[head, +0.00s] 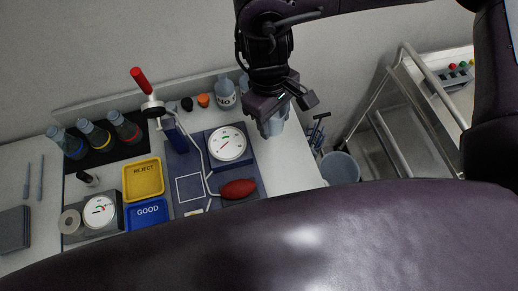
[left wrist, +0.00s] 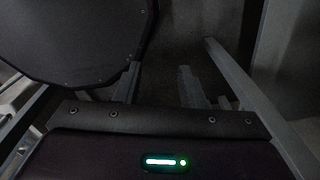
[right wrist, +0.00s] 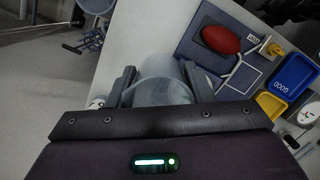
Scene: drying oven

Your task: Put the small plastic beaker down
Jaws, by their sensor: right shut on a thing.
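The small plastic beaker (head: 271,125) is pale, translucent and grey-blue. My right gripper (head: 282,101) is shut on it, near the right end of the bench in the head view. In the right wrist view, the beaker (right wrist: 160,92) sits between the two fingers of my right gripper (right wrist: 160,85), its round mouth facing the camera. I cannot tell how high its base is above the bench. My left gripper (left wrist: 160,88) shows only in the left wrist view, its fingers apart with nothing between them.
The white bench (head: 285,172) has bare room at its right end. A round dial gauge (head: 227,143), a stand with a red handle (head: 140,80), a red bulb (head: 238,189), yellow (head: 143,179) and blue (head: 150,213) trays and several flasks stand left. A bin (head: 340,168) and metal cart (head: 400,130) stand right.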

